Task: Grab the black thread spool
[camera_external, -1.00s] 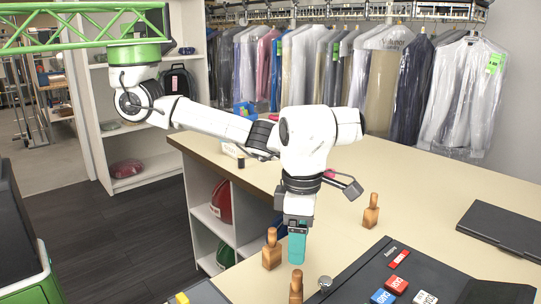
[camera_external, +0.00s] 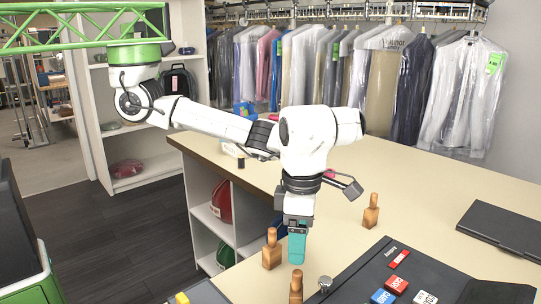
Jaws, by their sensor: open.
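A small dark cylinder (camera_external: 241,162), which looks like the black thread spool, stands near the far left edge of the counter (camera_external: 425,190), beside a small white sign. It is small in this view, so its details are unclear. My gripper (camera_external: 297,252) points down over the near part of the counter, well to the right of and nearer than the dark cylinder. Its teal fingers overlap from this angle and nothing shows between them. It is open and apart from the cylinder.
Wooden-handled stamps stand left of my gripper (camera_external: 272,252), in front of it (camera_external: 296,288) and to its right (camera_external: 371,212). A silver bell (camera_external: 325,283) and a black mat (camera_external: 350,290) with coloured tags lie near. A black flat case (camera_external: 503,230) lies right. The counter's middle is mostly clear.

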